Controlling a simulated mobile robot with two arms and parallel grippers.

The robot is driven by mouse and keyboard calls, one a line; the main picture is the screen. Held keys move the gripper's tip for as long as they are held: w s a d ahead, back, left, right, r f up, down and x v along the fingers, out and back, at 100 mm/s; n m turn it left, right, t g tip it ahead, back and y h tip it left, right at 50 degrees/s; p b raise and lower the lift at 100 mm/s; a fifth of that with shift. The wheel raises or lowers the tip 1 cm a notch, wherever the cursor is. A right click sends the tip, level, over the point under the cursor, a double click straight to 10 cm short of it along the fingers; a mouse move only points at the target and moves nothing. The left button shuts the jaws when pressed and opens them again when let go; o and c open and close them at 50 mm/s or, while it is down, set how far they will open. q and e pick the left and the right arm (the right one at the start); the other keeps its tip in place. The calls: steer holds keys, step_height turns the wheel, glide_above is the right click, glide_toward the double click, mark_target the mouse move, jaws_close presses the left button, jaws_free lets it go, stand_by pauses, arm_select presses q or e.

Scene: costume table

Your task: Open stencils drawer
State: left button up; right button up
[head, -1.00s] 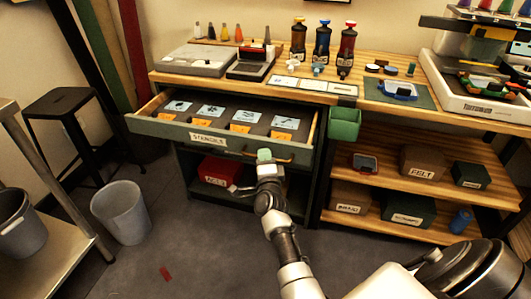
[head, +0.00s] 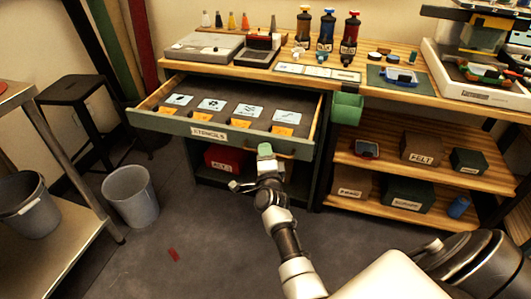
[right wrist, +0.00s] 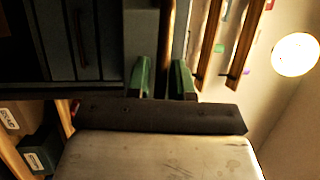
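The stencils drawer (head: 175,124) is pulled well out from under the table's left part. Its grey-green front bears a "STENCILS" label (head: 209,133). Inside lie several pale blue stencil cards (head: 211,104) with orange tags in front of them. My right gripper (head: 264,152) is at the right part of the drawer front, on its brass handle (head: 287,156). In the right wrist view its green fingertips (right wrist: 162,80) stand on either side of a narrow bar, which appears to be the handle. My left gripper is in no view.
A grey bin (head: 131,197) and a black stool (head: 75,92) stand left of the drawer. A steel side table (head: 70,235) is at far left. A green bin (head: 346,107) hangs right of the drawer. The floor before the drawer is mostly clear.

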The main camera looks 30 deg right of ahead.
steer(key=shift+o, duration=1.1)
steer(key=shift+s, duration=0.1)
arm_select(q)
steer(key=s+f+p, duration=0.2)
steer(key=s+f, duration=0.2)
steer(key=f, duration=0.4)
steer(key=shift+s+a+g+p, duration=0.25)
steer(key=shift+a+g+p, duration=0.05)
steer(key=shift+p, duration=0.1)
arm_select(e)
steer(key=v, duration=1)
steer(key=shift+s+a, duration=0.2)
steer(key=shift+s, duration=0.05)
steer(key=shift+f, duration=0.1)
